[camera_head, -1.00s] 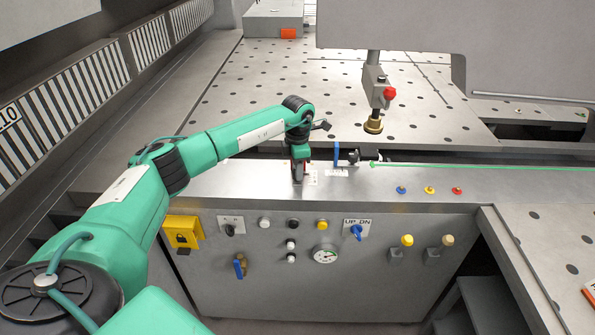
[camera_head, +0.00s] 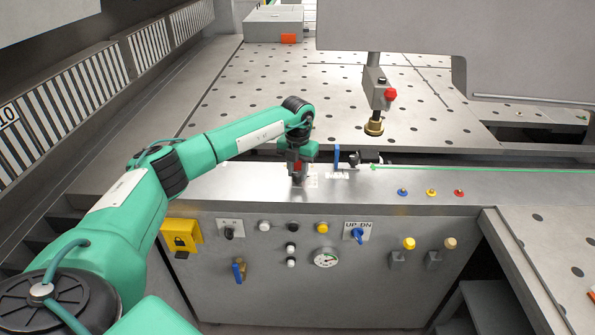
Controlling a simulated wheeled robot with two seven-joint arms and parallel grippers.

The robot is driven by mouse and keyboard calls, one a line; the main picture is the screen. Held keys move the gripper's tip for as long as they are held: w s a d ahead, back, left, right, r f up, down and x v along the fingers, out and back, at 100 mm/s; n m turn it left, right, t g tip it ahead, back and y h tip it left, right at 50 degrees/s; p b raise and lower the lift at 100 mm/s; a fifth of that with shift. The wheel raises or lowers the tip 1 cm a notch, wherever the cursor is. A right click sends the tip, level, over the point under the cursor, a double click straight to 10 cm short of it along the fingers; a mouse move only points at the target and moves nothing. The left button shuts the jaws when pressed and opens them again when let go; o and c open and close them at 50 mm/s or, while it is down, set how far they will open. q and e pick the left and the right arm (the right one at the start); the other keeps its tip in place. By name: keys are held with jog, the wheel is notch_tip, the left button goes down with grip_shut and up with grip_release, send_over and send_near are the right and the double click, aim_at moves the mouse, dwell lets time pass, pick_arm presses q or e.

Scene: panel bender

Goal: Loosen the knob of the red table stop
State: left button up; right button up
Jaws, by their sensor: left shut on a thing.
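My left gripper (camera_head: 297,179) points down at the front ledge of the machine, left of the blue lever. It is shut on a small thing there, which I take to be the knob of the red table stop. A small patch of red (camera_head: 297,166) shows at the fingers. The fingers and wrist hide most of the stop and the knob, so I cannot tell how the knob sits. My right gripper is out of view.
A blue lever (camera_head: 337,157) and a black knob (camera_head: 353,159) stand close right of the gripper. A grey post with a red button (camera_head: 390,94) hangs over the perforated table (camera_head: 260,95). The front panel (camera_head: 300,288) carries several switches and a gauge.

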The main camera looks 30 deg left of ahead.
aim_at(298, 173)
pick_arm(q)
jog(key=shift+n, duration=0.7)
jog(key=o, duration=1)
jog(key=shift+r, duration=0.15)
jog(key=shift+r+b, duration=1.7)
jog(key=shift+r, duration=5.1)
